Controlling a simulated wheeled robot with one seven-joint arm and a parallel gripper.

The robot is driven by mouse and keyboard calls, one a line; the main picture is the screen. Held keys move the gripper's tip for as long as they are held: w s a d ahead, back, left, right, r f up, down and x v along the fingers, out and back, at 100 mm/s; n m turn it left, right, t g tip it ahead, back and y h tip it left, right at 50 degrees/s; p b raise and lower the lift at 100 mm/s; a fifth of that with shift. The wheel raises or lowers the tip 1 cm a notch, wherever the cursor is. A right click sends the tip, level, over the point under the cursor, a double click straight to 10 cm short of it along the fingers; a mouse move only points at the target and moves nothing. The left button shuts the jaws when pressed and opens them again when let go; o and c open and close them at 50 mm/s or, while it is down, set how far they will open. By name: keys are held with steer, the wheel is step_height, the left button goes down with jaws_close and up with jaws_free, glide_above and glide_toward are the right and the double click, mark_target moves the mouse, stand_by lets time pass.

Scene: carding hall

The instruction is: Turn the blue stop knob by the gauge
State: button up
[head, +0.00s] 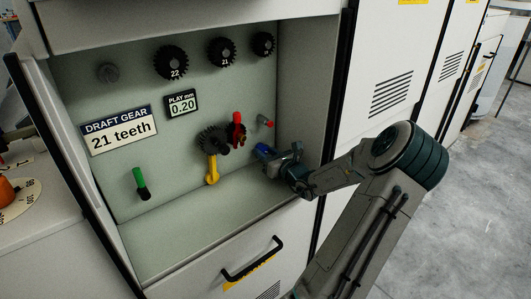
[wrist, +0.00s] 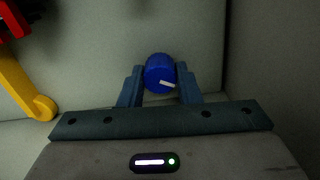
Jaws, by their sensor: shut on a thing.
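The blue knob (wrist: 158,72) is round, with a white pointer line that points right and slightly down in the wrist view. It sits at the lower right of the recess's back panel and shows partly in the head view (head: 263,150). My gripper (wrist: 160,80) is shut on the blue knob, one finger on each side of it. In the head view my gripper (head: 272,155) reaches in from the right and hides part of the knob. The gauge (head: 182,104) reads "PLAY mm 0.20" and hangs up and to the left of the knob.
Left of the knob are a yellow lever (head: 212,170), dark meshed gears (head: 212,140) and a red handle (head: 237,118). A small red-tipped peg (head: 266,121) is just above. A green handle (head: 140,180) stands further left. The recess's right wall (head: 305,100) is close to my gripper.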

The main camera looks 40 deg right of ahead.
steer(key=o, duration=1)
steer(key=s+p, duration=0.1)
steer(key=s, duration=0.3)
steer(key=s+a+p, duration=0.1)
steer(key=s, duration=0.4)
steer(key=s+p, duration=0.1)
steer(key=s, duration=0.3)
steer(key=shift+s+a, duration=0.25)
steer(key=shift+s, duration=0.1)
steer(key=shift+s, duration=0.1)
